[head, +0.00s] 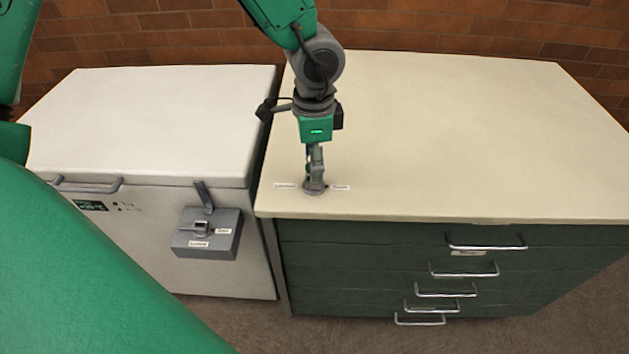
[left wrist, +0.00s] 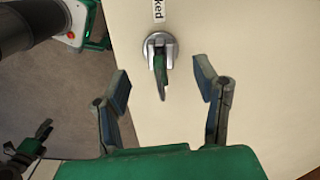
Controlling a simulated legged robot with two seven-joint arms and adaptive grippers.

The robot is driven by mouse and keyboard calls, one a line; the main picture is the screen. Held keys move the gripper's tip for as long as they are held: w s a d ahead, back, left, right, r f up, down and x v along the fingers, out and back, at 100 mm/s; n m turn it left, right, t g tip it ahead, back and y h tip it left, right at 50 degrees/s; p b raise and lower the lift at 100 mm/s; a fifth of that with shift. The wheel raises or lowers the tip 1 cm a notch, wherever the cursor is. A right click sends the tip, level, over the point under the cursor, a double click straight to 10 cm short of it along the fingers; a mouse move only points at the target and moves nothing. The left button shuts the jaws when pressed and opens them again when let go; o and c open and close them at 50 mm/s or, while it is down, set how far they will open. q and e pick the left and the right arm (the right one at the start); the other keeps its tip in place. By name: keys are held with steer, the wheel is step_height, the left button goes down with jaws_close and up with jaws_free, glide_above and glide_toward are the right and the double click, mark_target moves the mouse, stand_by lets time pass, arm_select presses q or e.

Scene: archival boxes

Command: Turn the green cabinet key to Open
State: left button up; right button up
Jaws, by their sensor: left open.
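The green key (left wrist: 160,72) stands in a round metal lock (left wrist: 160,46) on the pale top of the green cabinet (head: 450,140). In the left wrist view, a white label ending in "ked" (left wrist: 158,10) lies just beyond the lock. The key's flat head lies roughly in line with that label. My left gripper (left wrist: 163,85) is open, with one finger on each side of the key and a gap on both sides. In the head view my left gripper (head: 314,180) points down over the lock and hides most of the key.
Small labels lie left (head: 285,186) and right (head: 340,188) of the lock. A white chest (head: 150,110) stands to the left, with a grey latch box (head: 207,243) on its front. Drawer handles (head: 487,246) stick out of the cabinet front. The rest of the cabinet top is clear.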

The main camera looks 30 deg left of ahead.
arm_select(q)
steer(key=shift+r, duration=0.1)
stand_by(0.3)
step_height(320, 180, up, 9)
steer(key=p, duration=0.8)
stand_by(0.3)
stand_by(0.4)
